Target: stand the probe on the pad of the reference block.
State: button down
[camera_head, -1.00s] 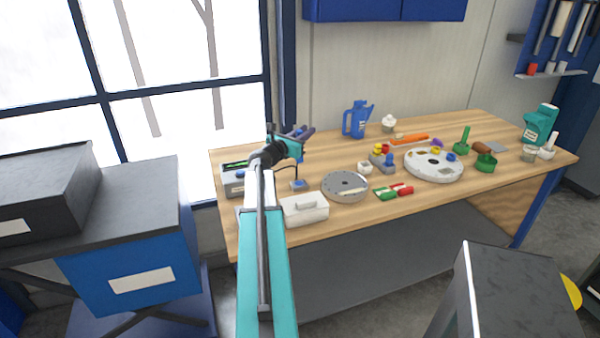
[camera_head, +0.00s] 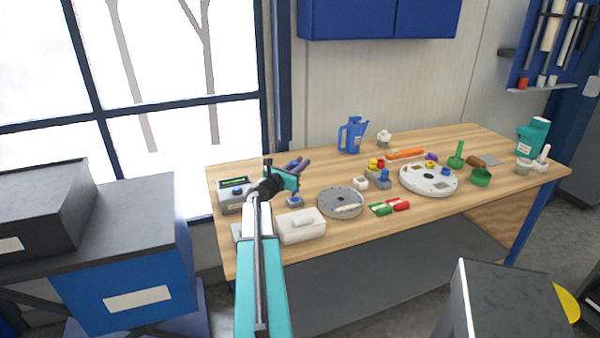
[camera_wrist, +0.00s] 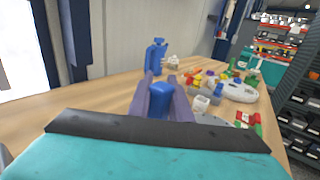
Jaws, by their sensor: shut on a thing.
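My gripper (camera_head: 297,167) reaches over the left part of the workbench. It also shows in the wrist view (camera_wrist: 161,94), with its two purple fingers shut on a blue piece, which I take to be the probe (camera_wrist: 160,90). The probe's lower end is hidden in the wrist view. In the head view the fingers and arm largely hide the probe.
A grey meter (camera_head: 237,195) with a green display stands left of the gripper. A white box (camera_head: 301,227) and a grey disc (camera_head: 341,203) lie in front and to the right. A blue jug (camera_head: 352,135) stands behind. Other small parts crowd the bench further right.

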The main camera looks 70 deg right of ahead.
jog(key=shift+f, duration=1.75)
jog(key=shift+f, duration=0.15)
jog(key=c, duration=1.6)
grip_release()
jog(key=shift+a+r+p, duration=0.1)
jog(key=shift+r+p, duration=0.1)
jog(key=shift+p, duration=0.1)
jog(key=b+v, duration=0.3)
jog(key=v, duration=0.9)
